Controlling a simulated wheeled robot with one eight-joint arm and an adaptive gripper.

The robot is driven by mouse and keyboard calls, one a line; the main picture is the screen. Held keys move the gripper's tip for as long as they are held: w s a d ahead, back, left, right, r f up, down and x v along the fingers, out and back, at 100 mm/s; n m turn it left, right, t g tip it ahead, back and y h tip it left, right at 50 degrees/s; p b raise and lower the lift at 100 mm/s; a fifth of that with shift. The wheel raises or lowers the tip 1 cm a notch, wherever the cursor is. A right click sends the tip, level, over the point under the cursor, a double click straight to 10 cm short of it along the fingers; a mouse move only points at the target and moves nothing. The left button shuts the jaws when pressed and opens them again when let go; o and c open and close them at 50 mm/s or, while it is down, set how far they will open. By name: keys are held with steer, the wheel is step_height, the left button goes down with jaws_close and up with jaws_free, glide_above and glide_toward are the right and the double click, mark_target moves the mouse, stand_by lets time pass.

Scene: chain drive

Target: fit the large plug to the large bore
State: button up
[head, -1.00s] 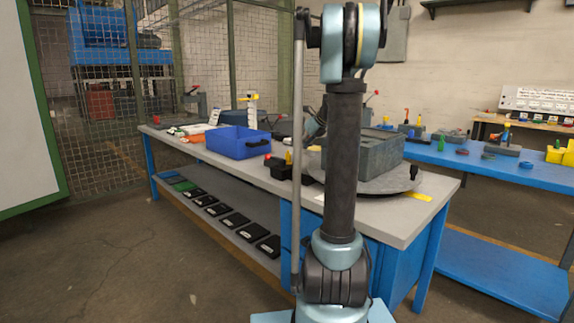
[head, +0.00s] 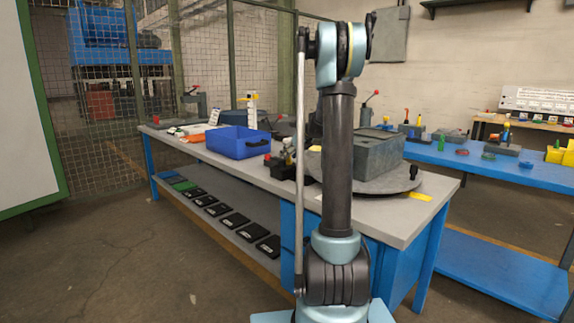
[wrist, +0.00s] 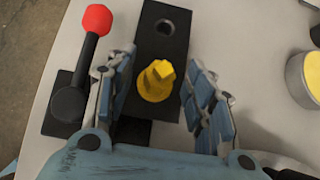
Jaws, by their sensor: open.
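In the wrist view a yellow plug (wrist: 154,82) with a squared top stands upright in a black block (wrist: 158,42). The block has an empty round hole (wrist: 165,27) beyond the plug. My gripper (wrist: 158,70) is open, its blue-padded fingers on either side of the plug, with a visible gap to the right finger. In the head view the black block (head: 282,172) sits on the grey bench, and my arm partly hides that spot. A grey housing (head: 372,152) stands on a round turntable (head: 385,186) to the right. I cannot make out the large bore.
A red-knobbed lever (wrist: 93,30) stands close to the left finger. A yellow-and-silver cylinder (wrist: 308,75) lies to the right. A blue bin (head: 235,142) sits further left on the bench (head: 420,212).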

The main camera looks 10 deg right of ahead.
steer(key=shift+x, duration=0.75)
steer(key=c, duration=0.9)
steer(key=shift+c, duration=0.2)
